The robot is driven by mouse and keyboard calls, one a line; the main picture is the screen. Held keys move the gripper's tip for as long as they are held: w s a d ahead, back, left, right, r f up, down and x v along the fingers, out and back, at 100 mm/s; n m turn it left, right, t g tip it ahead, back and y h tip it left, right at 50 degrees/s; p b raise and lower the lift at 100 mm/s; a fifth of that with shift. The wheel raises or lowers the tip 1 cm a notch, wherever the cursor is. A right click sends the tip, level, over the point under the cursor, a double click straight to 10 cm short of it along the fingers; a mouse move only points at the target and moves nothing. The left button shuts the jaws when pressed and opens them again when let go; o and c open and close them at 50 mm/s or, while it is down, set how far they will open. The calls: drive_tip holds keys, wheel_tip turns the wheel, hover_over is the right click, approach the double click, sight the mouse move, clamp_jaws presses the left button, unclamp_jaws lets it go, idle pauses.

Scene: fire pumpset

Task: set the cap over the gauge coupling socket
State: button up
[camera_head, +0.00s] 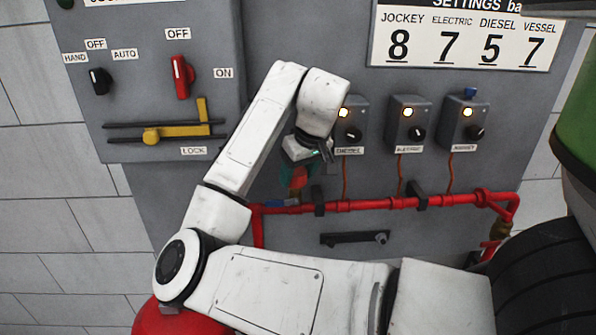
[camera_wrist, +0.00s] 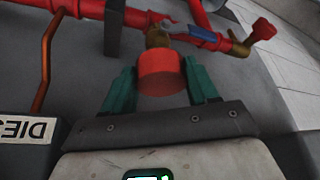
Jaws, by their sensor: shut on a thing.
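The red cap (camera_wrist: 160,72) is a short cylinder between the two green fingers of my gripper (camera_wrist: 161,84) in the wrist view. My gripper is shut on its sides. Just past the cap, a brass fitting (camera_wrist: 156,37), seemingly the gauge coupling socket, stands on the red pipe. The cap hides part of this fitting, and I cannot tell whether they touch. In the head view my gripper (camera_head: 297,178) is small and in front of the grey panel, just above the red pipe. The red cap (camera_head: 298,177) shows there only partly, and the socket is not clear.
The red pipe (camera_head: 370,204) runs across the panel, held by black clamps (camera_head: 319,200). A blue lever (camera_head: 285,203) is close by the gripper; it also shows in the wrist view (camera_wrist: 197,42). Grey control boxes (camera_head: 350,124) with thin copper tubes stand to the right.

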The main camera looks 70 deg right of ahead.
drive_tip(key=shift+f, duration=0.35)
idle(0.4)
drive_tip(key=o, duration=1.2)
drive_tip(key=v, duration=1)
drive_tip(key=shift+r, duration=0.35)
drive_tip(key=shift+s+a, duration=0.15)
drive_tip(key=shift+a, duration=0.05)
